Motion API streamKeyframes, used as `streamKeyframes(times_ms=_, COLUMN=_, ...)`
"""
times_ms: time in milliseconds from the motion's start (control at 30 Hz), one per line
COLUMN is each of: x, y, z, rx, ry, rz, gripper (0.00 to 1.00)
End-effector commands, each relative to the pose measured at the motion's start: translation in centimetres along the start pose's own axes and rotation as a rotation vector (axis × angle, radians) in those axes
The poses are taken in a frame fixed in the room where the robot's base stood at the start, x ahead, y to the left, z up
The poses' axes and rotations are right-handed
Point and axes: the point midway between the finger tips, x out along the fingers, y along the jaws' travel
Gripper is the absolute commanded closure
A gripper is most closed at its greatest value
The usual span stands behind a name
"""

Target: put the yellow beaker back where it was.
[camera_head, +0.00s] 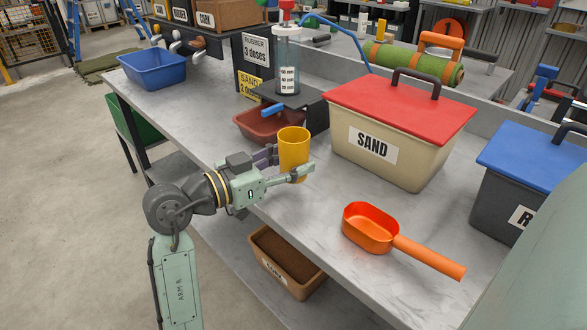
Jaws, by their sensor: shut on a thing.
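The yellow beaker (294,150) is upright between the fingers of my gripper (288,163), over the front part of the grey workbench (344,279). My gripper reaches in from the left and is shut on the beaker. One finger shows in front of the beaker's lower right side, and the other is partly hidden behind its left side. I cannot tell whether the beaker's base touches the bench. A reddish-brown tray (252,125) is just behind and left of the beaker.
A sand box (425,160) with a red lid stands right of the beaker. An orange scoop (370,229) lies in front of it. A dispenser (287,60) stands behind the tray. A blue tray (150,68) sits far left, and a dark blue-lidded box (500,205) stands right.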

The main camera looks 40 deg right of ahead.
Motion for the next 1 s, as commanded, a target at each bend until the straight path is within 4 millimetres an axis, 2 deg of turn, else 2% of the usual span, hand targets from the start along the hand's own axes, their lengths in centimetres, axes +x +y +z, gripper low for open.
streamKeyframes(times_ms=67, x=0.9, y=-0.6, z=-0.1, rx=-0.001, ry=-0.002, rz=0.003, gripper=0.85)
streamKeyframes(times_ms=300, x=1.0, y=-0.7, z=3.2, rx=-0.004, ry=0.0, rz=0.0, gripper=0.85)
streamKeyframes(times_ms=733, x=1.1, y=-0.7, z=4.0, rx=0.001, ry=0.0, rz=0.001, gripper=0.85)
streamKeyframes(times_ms=767, x=1.1, y=-0.7, z=3.9, rx=0.0, ry=-0.001, rz=0.001, gripper=0.53)
streamKeyframes(times_ms=1000, x=1.0, y=-0.7, z=3.9, rx=0.0, ry=-0.001, rz=0.001, gripper=0.37)
